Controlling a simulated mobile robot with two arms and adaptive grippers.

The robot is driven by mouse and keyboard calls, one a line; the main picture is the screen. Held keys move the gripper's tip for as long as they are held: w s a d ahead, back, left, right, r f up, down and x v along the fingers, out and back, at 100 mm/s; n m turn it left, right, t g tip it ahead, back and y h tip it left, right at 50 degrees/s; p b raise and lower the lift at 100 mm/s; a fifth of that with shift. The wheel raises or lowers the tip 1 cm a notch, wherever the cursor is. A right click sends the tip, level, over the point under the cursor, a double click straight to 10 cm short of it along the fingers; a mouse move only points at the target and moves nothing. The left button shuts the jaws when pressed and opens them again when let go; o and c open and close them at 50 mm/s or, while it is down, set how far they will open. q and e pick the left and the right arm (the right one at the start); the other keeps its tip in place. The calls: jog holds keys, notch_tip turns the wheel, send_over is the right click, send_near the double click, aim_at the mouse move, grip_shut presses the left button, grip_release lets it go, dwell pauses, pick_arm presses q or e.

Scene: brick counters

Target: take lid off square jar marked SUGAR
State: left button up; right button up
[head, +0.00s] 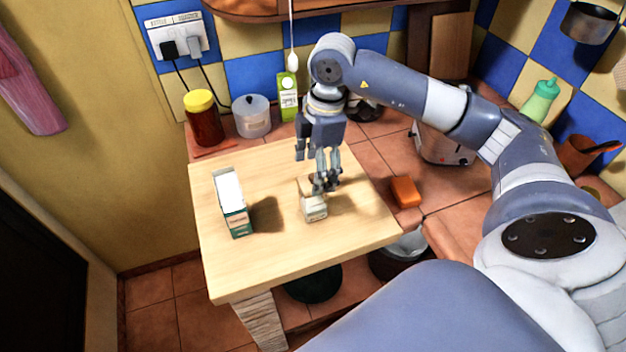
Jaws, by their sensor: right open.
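A small pale square jar (315,210) stands on the light wooden table top (270,264), right of its middle. Its label is too small to read. My right gripper (326,187) comes down from above, with its fingertips right at the top of the jar. It is open, and the fingers hide much of the jar's top and lid. I cannot tell whether the fingers touch the lid. My left gripper is not in view.
A white and green carton (232,204) stands on the table left of the jar. Behind are a yellow-lidded jar (204,117), a clear tub (251,116) and a green carton (287,96). An orange block (405,192) lies on the tiles right of the table.

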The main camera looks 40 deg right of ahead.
jog(key=shift+a+f, duration=0.1)
jog(key=shift+f, duration=1.4)
jog(key=c, duration=1)
jog(key=shift+r, duration=0.15)
